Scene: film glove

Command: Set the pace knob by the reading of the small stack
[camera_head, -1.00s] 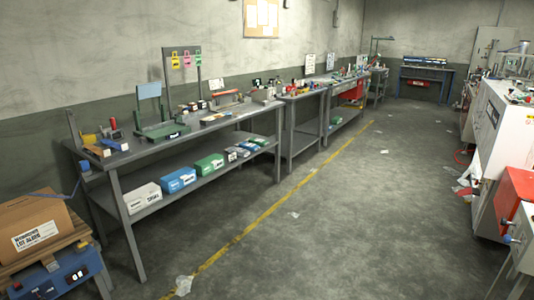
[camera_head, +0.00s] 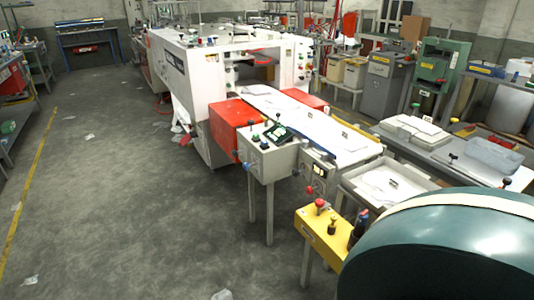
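A white machine (camera_head: 188,80) stands in the middle, with a pale conveyor bed (camera_head: 310,128) running from it toward the lower right. A grey control box (camera_head: 270,162) at its near side carries a dark display panel (camera_head: 278,133) and small coloured knobs. A second box beside it has a red knob (camera_head: 310,190) and a small lit window. I cannot tell which knob is the pace knob. Flat white sheets (camera_head: 380,183) lie in a tray at the conveyor's end. I cannot tell which pile is the small stack, and no reading is legible. Neither gripper is in view.
A yellow box (camera_head: 325,232) with a red button stands nearer me. A large dark green rounded body (camera_head: 450,250) fills the lower right. A bench (camera_head: 405,150) with white piles and a clear tub is at the right. Grey floor (camera_head: 130,200) on the left is mostly open, with scattered scraps.

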